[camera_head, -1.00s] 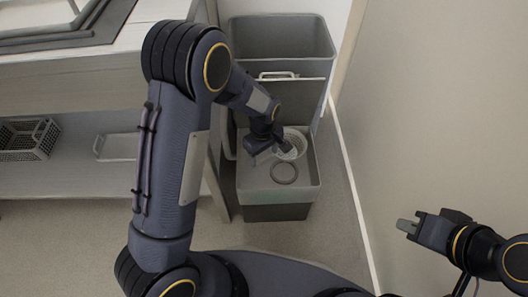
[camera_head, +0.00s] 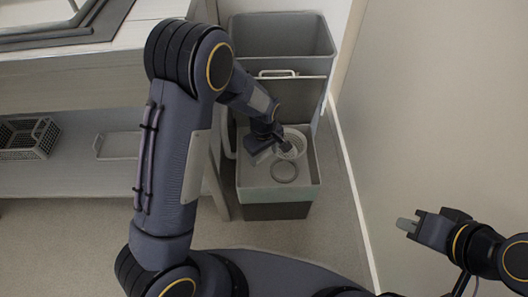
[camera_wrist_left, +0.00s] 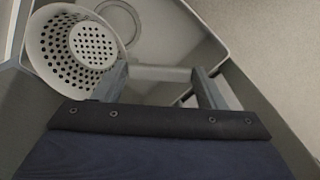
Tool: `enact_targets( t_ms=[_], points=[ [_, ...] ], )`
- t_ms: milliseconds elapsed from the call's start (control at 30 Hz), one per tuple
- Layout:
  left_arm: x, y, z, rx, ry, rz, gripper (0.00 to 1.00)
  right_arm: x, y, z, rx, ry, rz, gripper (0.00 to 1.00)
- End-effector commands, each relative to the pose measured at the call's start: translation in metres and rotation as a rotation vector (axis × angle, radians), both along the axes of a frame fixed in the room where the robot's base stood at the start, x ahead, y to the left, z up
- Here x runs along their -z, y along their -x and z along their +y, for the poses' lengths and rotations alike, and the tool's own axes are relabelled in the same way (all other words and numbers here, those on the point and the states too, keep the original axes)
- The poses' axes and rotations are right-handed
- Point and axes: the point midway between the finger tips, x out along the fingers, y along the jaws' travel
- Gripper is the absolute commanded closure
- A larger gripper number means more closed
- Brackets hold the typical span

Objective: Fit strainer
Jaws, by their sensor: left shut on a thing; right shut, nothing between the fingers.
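The strainer (camera_head: 293,142) is a white perforated basket over the grey dishwasher-like tub (camera_head: 307,178). It also shows in the left wrist view (camera_wrist_left: 75,48), tilted so its holed bottom faces the camera. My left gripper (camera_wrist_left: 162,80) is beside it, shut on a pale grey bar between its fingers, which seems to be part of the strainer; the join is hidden. A round ringed opening (camera_head: 284,172) lies in the tub floor, in front of the strainer, which is apart from it in the head view. My right gripper (camera_head: 406,225) is shut and empty, at the lower right.
A taller grey bin (camera_head: 325,40) with a white handle (camera_head: 278,76) stands behind the tub. A wall closes off the right. At left, a shelf holds a grey basket (camera_head: 28,138) and a flat tray (camera_head: 119,146). Floor is open in front of the tub.

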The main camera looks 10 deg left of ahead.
Motion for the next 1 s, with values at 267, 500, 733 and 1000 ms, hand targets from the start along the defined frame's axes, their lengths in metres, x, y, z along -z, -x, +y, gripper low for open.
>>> enact_targets(
  t_ms=[267,500,733,1000],
  points=[
    [0.010,0.000,0.000,0.000,0.001,-0.001,0.77,0.007,0.000,0.000,0.000,0.000,0.000,1.00],
    [0.018,0.000,0.000,0.000,0.001,-0.001,0.77,0.013,0.000,0.000,0.000,0.000,0.000,1.00],
    [0.026,0.000,0.000,-0.001,0.001,-0.001,0.77,0.018,0.000,0.000,0.000,0.000,0.000,1.00],
    [0.036,0.000,0.000,-0.001,0.000,0.000,0.77,0.024,0.000,0.000,0.000,0.000,0.000,1.00]
  ],
)
